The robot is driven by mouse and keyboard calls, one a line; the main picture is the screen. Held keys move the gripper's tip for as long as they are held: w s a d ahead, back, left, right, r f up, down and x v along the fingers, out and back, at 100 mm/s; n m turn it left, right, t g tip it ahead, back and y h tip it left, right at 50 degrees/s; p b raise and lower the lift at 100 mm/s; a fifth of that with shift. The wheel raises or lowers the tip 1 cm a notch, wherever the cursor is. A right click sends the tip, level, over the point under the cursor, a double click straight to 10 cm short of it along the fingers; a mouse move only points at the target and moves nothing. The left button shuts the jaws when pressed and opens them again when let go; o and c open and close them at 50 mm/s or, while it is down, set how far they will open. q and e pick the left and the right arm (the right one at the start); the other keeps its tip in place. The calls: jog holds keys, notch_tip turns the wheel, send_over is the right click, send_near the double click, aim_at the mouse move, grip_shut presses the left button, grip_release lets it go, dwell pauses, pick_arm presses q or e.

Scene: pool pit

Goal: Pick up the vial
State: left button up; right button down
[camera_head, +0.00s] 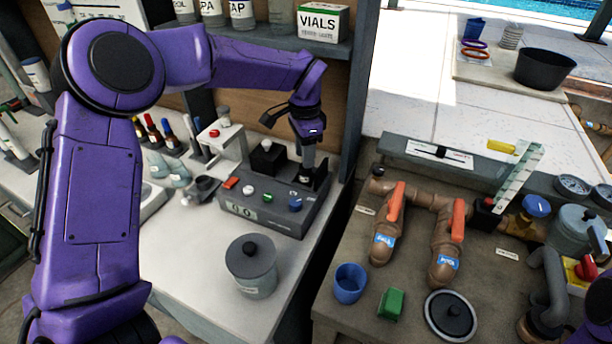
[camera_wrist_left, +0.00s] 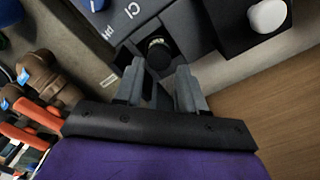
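The vial (camera_wrist_left: 158,54) shows in the left wrist view as a small round dark cap in a recess of the grey test unit (camera_wrist_left: 180,28). In the head view the test unit (camera_head: 258,205) sits on the white counter, with coloured buttons and a small display. I see no contact. My right gripper is out of view.
A black block (camera_head: 267,157) stands on the unit, left of the gripper. A lidded grey pot (camera_head: 251,266) is in front. A shelf with a VIALS box (camera_head: 322,22) is above and behind. A dark post (camera_head: 352,90) rises on the right, beside the pipe bench (camera_head: 330,300).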

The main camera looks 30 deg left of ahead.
aim_at(305, 179)
pick_arm(q)
notch_tip(305, 179, down, 4)
jog(key=shift+d+f+p, duration=0.15)
jog(key=shift+p, duration=1.1)
jog(key=shift+f, duration=0.55)
jog(key=c, duration=0.7)
